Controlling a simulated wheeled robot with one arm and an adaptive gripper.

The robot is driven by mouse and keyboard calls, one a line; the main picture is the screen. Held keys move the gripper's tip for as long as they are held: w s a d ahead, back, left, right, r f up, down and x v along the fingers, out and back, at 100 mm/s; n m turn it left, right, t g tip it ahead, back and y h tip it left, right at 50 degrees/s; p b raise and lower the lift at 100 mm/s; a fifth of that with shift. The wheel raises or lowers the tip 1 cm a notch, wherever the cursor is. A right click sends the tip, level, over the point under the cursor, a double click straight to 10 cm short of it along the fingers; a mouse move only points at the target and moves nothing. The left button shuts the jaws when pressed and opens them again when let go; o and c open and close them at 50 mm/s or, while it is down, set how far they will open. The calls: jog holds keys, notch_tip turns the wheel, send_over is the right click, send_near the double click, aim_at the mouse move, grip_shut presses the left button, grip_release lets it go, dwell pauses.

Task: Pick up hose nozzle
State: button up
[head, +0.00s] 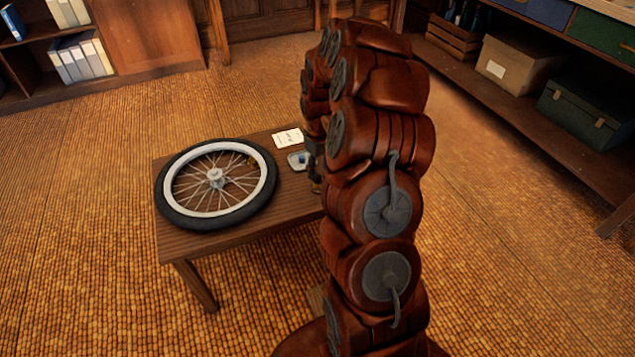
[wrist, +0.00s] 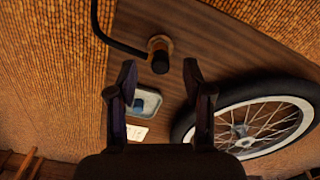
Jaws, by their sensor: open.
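A short upright cylinder (wrist: 160,52) with a brass-brown body and a dark end stands on the wooden table in the wrist view. It looks like the hose nozzle, but I cannot tell for sure. A thin black curved piece (wrist: 110,40) reaches it from the left; whether they are joined is unclear. My gripper (wrist: 160,69) is open and empty, its fingers spread on either side of the view with the cylinder just beyond the gap between the tips. In the head view my arm hides the gripper and most of the cylinder.
The table (head: 180,241) also bears a spoked wheel with a black tyre (head: 174,211), a small tray (wrist: 153,97) holding a blue item (wrist: 140,105), and a white card (head: 287,138). Shelves with boxes (head: 515,65) stand at the right. The floor around the table is clear.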

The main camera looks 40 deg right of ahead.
aim_at(318, 176)
jog(key=f, duration=0.2)
jog(key=f+b, duration=0.1)
jog(key=f, duration=0.2)
jog(key=shift+w, duration=0.2)
jog(key=shift+r, duration=0.1)
jog(key=shift+c, duration=0.2)
grip_shut()
